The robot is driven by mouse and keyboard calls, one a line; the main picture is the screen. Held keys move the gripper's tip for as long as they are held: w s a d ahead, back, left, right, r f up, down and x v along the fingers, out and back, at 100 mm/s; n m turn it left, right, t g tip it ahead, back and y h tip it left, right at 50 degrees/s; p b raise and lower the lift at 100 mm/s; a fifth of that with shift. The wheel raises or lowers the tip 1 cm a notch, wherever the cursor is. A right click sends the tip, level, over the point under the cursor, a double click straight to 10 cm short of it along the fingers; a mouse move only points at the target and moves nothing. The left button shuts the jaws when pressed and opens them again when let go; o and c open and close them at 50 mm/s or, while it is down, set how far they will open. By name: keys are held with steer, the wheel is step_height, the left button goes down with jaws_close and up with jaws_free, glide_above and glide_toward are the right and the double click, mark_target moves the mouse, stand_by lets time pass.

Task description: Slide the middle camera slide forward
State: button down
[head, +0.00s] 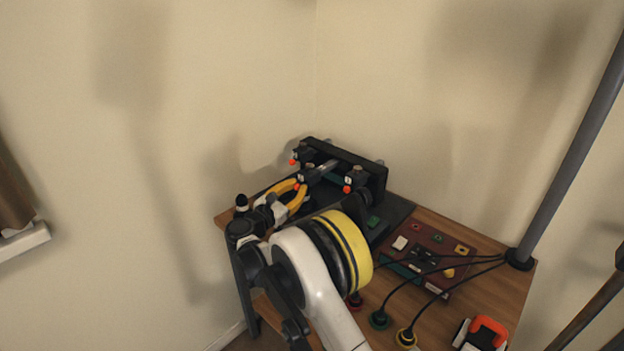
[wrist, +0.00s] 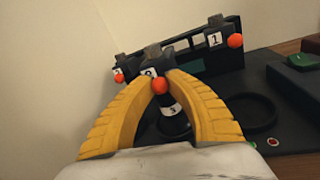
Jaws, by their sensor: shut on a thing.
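The middle camera slide (wrist: 153,52) is a dark block with an orange ball knob (wrist: 160,85) on its front and a partly hidden number label. My gripper (wrist: 158,80) has its yellow fingers closed around this knob. In the head view the middle slide (head: 312,175) stands out toward my gripper from the black rack, further than its neighbours. The left slide shows its orange knob (head: 292,162), and the right slide (head: 355,177) has a similar one. The right slide, labelled 1, also shows in the wrist view (wrist: 215,38). My fingers hide part of the middle slide.
The black rack (head: 376,185) stands at the back of the wooden table (head: 488,290), near the wall corner. A dark red panel (head: 440,243) with cables and plugs lies to the right. An orange and black object (head: 482,332) sits at the front right.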

steer(key=shift+a+v, duration=0.3)
steer(key=shift+v, duration=1.25)
steer(key=shift+w+f, duration=0.1)
steer(key=shift+w, duration=0.05)
steer(key=c, duration=1.3)
jaws_free()
steer(key=v, duration=1.2)
